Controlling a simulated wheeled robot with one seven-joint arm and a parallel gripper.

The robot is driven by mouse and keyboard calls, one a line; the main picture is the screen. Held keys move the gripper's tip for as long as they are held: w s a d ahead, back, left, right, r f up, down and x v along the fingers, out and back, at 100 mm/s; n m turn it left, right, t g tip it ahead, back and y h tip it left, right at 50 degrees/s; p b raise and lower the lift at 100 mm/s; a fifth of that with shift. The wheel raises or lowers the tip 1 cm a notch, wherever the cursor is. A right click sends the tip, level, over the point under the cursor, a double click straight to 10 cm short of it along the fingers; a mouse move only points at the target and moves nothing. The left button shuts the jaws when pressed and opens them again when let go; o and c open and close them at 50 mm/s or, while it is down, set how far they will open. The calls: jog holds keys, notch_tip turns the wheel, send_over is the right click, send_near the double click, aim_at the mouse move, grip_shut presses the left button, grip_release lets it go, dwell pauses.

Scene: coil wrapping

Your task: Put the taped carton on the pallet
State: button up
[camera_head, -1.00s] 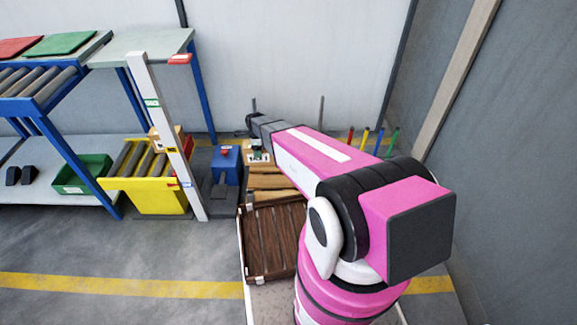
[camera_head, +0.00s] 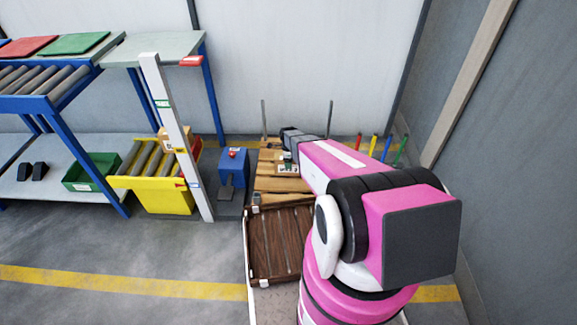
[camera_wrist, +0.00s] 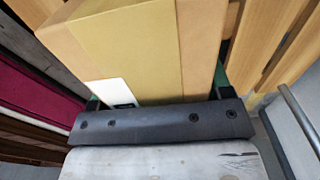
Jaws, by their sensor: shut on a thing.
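The taped carton (camera_wrist: 150,50) fills the top of the wrist view, tan with a paler tape band and a white label. In the head view the carton (camera_head: 287,167) is small and partly hidden by my arm, over the right part of the light wooden pallet (camera_head: 268,184). My gripper (camera_head: 288,156) is shut on it; in the wrist view green finger parts show beside the carton. Pallet slats (camera_wrist: 262,45) show to the right of the carton in the wrist view. I cannot tell whether the carton touches the slats.
Two grey posts (camera_head: 264,120) stand at the pallet's back. A blue pedestal (camera_head: 233,168) stands close on its left. A yellow roller stand (camera_head: 155,180) bears another carton (camera_head: 170,140). A dark slatted platform (camera_head: 276,247) lies in front. Coloured poles (camera_head: 373,146) stand right.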

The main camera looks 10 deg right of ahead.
jog(key=shift+f, duration=1.85)
jog(key=shift+f, duration=0.1)
jog(key=o, duration=1.4)
